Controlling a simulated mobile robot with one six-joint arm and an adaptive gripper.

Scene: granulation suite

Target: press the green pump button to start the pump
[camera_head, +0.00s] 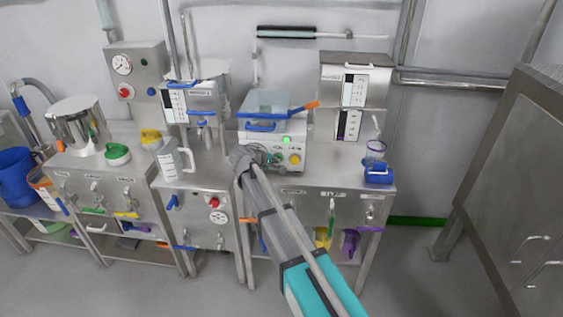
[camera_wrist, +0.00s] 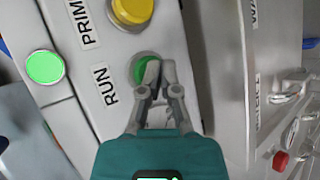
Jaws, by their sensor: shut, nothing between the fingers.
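The green button (camera_wrist: 139,69), beside the label RUN, shows in the wrist view on the pump's pale panel. My gripper (camera_wrist: 160,66) is shut and empty, with its fingertips over the right part of this button and hiding it in part. I cannot tell whether they touch it. In the head view my gripper (camera_head: 262,157) is at the front of the white pump unit (camera_head: 278,134) and covers part of its panel. A yellow button (camera_wrist: 132,9) labelled PRIME sits above the green one. A bright green lamp (camera_wrist: 44,66) is lit; it also shows in the head view (camera_head: 287,141).
A white jug (camera_head: 173,161) stands on the left. The floor in front is clear.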

